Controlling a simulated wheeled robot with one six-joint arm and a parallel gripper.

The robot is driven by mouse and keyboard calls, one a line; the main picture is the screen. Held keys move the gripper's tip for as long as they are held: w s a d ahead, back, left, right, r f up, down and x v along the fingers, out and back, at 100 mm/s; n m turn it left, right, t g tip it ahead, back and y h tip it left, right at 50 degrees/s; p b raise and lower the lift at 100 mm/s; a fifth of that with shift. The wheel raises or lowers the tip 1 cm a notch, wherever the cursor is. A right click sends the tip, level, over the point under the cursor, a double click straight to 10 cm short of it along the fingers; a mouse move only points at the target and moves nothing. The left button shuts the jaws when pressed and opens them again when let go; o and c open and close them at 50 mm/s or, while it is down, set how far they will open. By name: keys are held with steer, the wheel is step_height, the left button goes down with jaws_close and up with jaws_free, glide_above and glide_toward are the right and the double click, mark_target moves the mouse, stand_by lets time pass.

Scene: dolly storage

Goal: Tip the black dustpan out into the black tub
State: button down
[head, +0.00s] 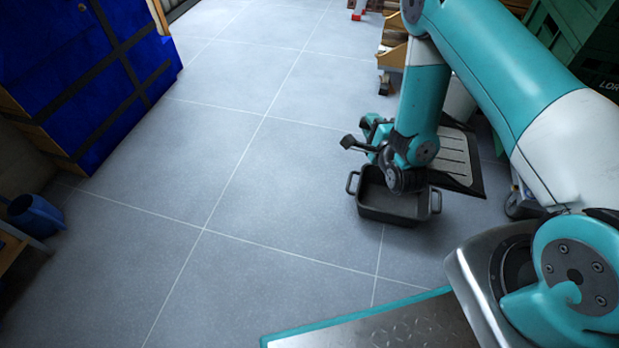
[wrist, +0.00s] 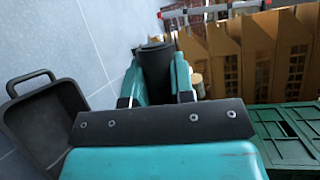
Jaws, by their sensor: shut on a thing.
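The black tub (head: 385,213) stands upright on the floor, a loop handle at each end. Its near-side interior shows dark and bare in the wrist view (wrist: 42,125); part is hidden behind my gripper mount. My gripper (head: 378,132) is above the tub's far edge, partly hidden by my wrist. In the wrist view my gripper (wrist: 156,82) is shut on the black dustpan's round handle (wrist: 155,66).
Green crates (head: 570,40) are stacked at the right, with a wheeled dolly's caster (head: 515,205) below. Brown cartons (wrist: 265,50) stand in the wrist view. The middle floor is clear.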

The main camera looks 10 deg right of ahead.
steer(key=w+a+f+y+b, duration=0.1)
steer(key=w+a+f+b, duration=0.1)
steer(key=a+f+b, duration=0.3)
steer(key=w+a+f+n+y+b, duration=0.1)
steer(key=a+f+b, duration=0.4)
steer(key=f, duration=0.6)
steer(key=w+a+f+n+y+b, duration=0.1)
steer(key=w+a+f+b, duration=0.2)
steer(key=f, duration=0.5)
steer(key=shift+a+f+y+b, duration=0.2)
steer(key=shift+a+y+b, duration=0.1)
steer(key=shift+a+b, duration=0.7)
steer(key=shift+d+r, duration=0.1)
